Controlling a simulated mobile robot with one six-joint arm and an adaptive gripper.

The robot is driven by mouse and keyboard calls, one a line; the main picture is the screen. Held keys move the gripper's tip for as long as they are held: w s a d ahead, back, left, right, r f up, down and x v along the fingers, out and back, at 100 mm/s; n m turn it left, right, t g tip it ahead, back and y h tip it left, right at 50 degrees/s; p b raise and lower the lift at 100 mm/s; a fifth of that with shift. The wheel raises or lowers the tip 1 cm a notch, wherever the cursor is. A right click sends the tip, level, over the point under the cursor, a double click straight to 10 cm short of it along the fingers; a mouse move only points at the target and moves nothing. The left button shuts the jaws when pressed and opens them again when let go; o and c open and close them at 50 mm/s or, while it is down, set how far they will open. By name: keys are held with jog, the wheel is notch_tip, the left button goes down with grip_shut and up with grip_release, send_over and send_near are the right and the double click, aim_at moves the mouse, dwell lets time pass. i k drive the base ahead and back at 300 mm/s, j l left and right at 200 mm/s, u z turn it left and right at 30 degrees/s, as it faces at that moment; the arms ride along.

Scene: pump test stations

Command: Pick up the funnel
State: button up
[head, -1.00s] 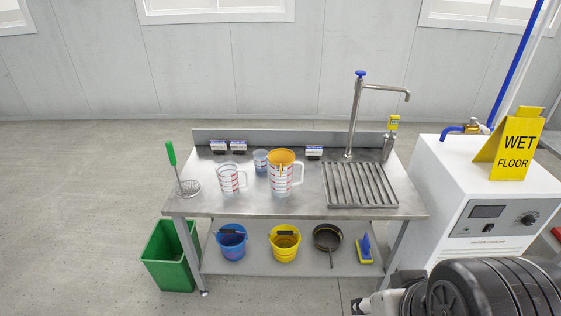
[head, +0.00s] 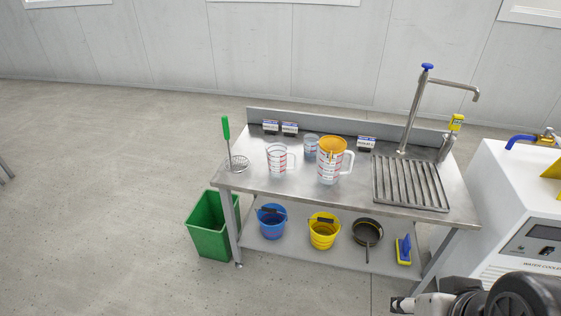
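The funnel looks to be the orange piece (head: 333,145) set in the mouth of the largest clear measuring jug (head: 328,172) on the steel table (head: 290,188). Its lower part is inside the jug and is hard to make out. My gripper (head: 399,304) shows only in small part at the bottom edge, low in front of the table and well apart from the funnel. Its fingers are too small and cut off to read.
A smaller clear jug (head: 277,160) and a bluish cup (head: 311,147) stand close by the large jug. A tall tap (head: 415,105) rises over the drain grid (head: 410,183) at right. Buckets and a pan sit on the lower shelf. A green bin (head: 208,228) stands at left.

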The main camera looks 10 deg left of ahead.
aim_at(331, 144)
jog(key=i+j+z, duration=0.25)
jog(key=i+j, duration=0.3)
jog(key=i, duration=0.2)
jog(key=i+j+z, duration=0.3)
jog(key=i+j, duration=0.35)
jog(key=i, duration=0.05)
